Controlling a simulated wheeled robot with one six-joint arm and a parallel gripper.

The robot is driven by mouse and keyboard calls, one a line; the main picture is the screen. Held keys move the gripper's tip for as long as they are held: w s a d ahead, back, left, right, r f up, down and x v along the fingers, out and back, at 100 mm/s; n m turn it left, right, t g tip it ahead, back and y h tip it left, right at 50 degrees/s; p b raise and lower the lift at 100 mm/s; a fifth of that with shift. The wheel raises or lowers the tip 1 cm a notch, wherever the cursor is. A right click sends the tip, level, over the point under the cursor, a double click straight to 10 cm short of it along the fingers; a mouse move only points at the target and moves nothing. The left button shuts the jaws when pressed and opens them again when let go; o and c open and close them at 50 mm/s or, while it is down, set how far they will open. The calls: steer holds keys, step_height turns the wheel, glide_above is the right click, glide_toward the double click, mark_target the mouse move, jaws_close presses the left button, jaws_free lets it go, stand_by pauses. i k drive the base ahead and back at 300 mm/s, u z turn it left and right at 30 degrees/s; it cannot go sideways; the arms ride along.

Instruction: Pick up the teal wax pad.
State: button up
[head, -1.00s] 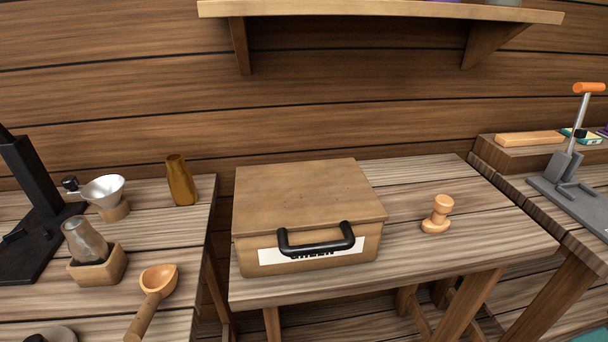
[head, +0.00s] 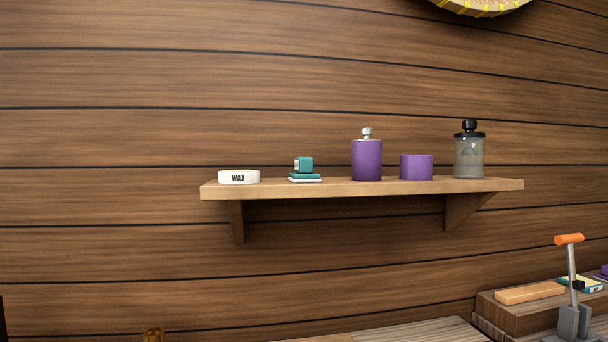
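A small teal pad (head: 304,164) with a block-like top and a flat teal and white base sits on the wooden wall shelf (head: 335,190). It stands just right of a low white tin marked WAX (head: 239,177). No label shows on the teal pad. My gripper is not in the head view.
Right of the pad on the shelf stand a purple flask (head: 367,160), a purple cup (head: 416,167) and a glass jar with a black top (head: 469,150). Below right, a lever tool with an orange handle (head: 569,239) stands by an orange-brown block (head: 530,293).

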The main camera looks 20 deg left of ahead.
mark_target(304, 165)
steer(key=k, duration=0.45)
steer(key=u, duration=0.1)
steer(key=i, duration=0.85)
steer(key=u, duration=0.85)
